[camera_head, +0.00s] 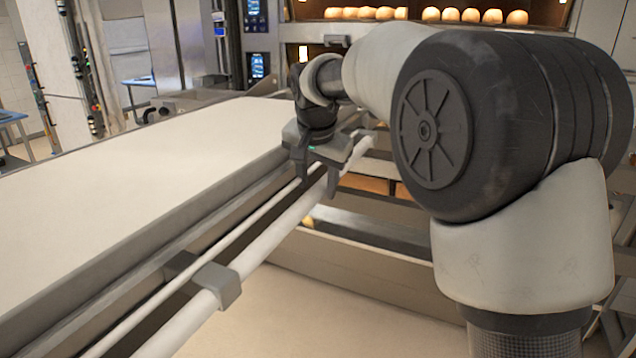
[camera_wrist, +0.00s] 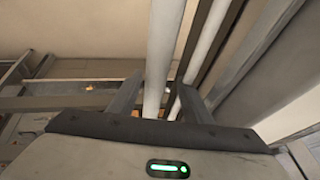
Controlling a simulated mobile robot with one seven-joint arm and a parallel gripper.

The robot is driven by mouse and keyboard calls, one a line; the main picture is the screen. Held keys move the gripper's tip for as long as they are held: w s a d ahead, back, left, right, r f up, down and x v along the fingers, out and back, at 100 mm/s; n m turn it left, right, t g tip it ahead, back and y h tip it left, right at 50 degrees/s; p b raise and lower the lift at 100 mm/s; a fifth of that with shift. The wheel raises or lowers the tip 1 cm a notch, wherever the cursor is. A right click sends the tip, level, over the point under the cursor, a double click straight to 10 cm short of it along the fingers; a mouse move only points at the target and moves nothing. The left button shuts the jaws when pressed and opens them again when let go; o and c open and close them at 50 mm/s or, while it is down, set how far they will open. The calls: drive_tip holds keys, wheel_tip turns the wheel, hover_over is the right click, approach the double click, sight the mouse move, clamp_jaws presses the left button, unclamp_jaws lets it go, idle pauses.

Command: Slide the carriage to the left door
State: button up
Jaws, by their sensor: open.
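The carriage is a long flat loader with a pale top (camera_head: 130,180) and a grey side frame, filling the left of the head view. A white round bar (camera_head: 268,238) runs along its near side, held by a grey bracket (camera_head: 228,284). My gripper (camera_head: 318,180) points down over the far part of this bar, its fingers apart on either side of it. In the wrist view the white bar (camera_wrist: 158,60) passes between the two open fingers (camera_wrist: 158,98); I cannot tell whether either finger touches it. I cannot tell which oven door is the left one.
The deck oven stands at the back, with bread rolls (camera_head: 470,16) on a lit upper deck and control screens (camera_head: 258,66) to its left. A blue-topped table (camera_head: 10,118) stands far left. Pale floor (camera_head: 320,312) is clear below the bar.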

drive_tip(key=v, duration=1.7)
drive_tip(key=shift+s, duration=0.15)
drive_tip(key=shift+d+r, duration=0.15)
drive_tip(key=s+d+f+n, duration=0.3)
drive_tip(key=s+d+f, duration=0.2)
drive_tip(key=s+d, duration=0.75)
drive_tip(key=s+d+f+n, duration=0.1)
drive_tip(key=s+d+f, duration=0.1)
drive_tip(key=s+f, duration=0.4)
drive_tip(key=s+d+f+n, duration=0.1)
drive_tip(key=s+d+f, duration=0.1)
drive_tip(key=s+f, duration=0.5)
drive_tip(key=shift+s+d+t, duration=0.25)
drive_tip(key=shift+d+t, duration=0.05)
drive_tip(key=shift+d, duration=0.1)
